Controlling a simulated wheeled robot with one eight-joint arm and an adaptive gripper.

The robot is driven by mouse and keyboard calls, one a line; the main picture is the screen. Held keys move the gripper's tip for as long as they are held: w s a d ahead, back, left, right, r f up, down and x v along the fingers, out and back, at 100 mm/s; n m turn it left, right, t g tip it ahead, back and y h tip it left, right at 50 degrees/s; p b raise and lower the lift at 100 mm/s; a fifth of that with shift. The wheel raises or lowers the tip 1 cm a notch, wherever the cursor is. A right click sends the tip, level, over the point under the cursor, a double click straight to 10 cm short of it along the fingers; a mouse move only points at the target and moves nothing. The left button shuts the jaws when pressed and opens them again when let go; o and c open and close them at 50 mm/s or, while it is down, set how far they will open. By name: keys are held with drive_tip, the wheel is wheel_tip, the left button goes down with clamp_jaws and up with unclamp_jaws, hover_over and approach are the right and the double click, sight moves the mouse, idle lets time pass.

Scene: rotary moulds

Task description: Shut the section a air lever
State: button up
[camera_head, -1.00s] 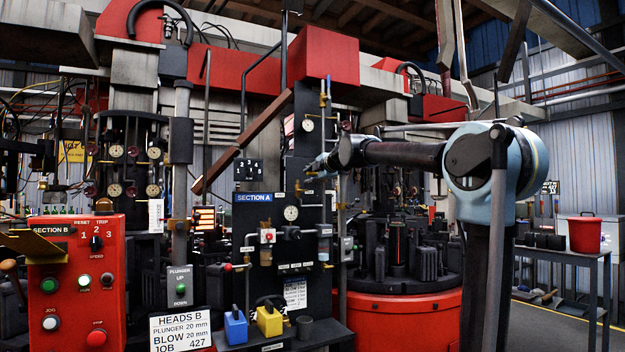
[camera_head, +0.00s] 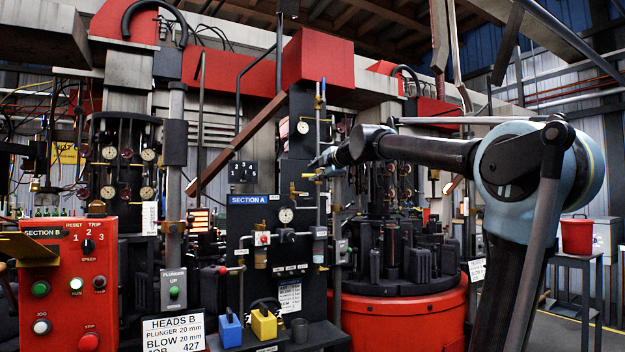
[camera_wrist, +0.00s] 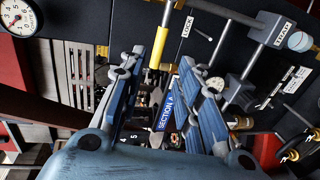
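The dark section A panel (camera_head: 243,222) carries a blue SECTION A sign (camera_head: 255,199), which also shows turned on its side in the wrist view (camera_wrist: 165,112). A yellow sleeve on a grey rod (camera_wrist: 161,45), seemingly the air lever's handle, shows in the wrist view near the LOCK label (camera_wrist: 187,27). My gripper (camera_wrist: 172,75) has its two blue fingers apart, with the sleeve's lower end just beyond the fingertips. Contact cannot be told. In the head view my gripper (camera_head: 319,161) is at the panel's upper right, near brass fittings (camera_head: 322,173); the handle is not clear there.
A vertical pipe (camera_head: 318,205) and a gauge (camera_head: 303,127) are close to my gripper. A red control box (camera_head: 65,285) stands left, and a red round base (camera_head: 400,315) stands behind the arm.

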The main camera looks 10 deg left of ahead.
drive_tip(key=shift+v, duration=1.6)
drive_tip(key=s+d+f+m+g+h, duration=0.3)
drive_tip(key=s+d+f+m, duration=0.5)
drive_tip(key=s+f, duration=0.5)
drive_tip(key=s+d+f+m+g+h, duration=0.3)
drive_tip(key=s+d+f+m, duration=0.5)
drive_tip(key=f, duration=1.9)
drive_tip(key=s+d+f+m+g+h, duration=0.2)
drive_tip(key=s+d+f+m, duration=0.6)
drive_tip(key=s+f, duration=0.9)
drive_tip(key=d+f+g, duration=0.2)
drive_tip(key=d+f, duration=0.1)
drive_tip(key=shift+s+d+m+g+h, duration=0.25)
drive_tip(key=shift+s+m+g+h, duration=0.15)
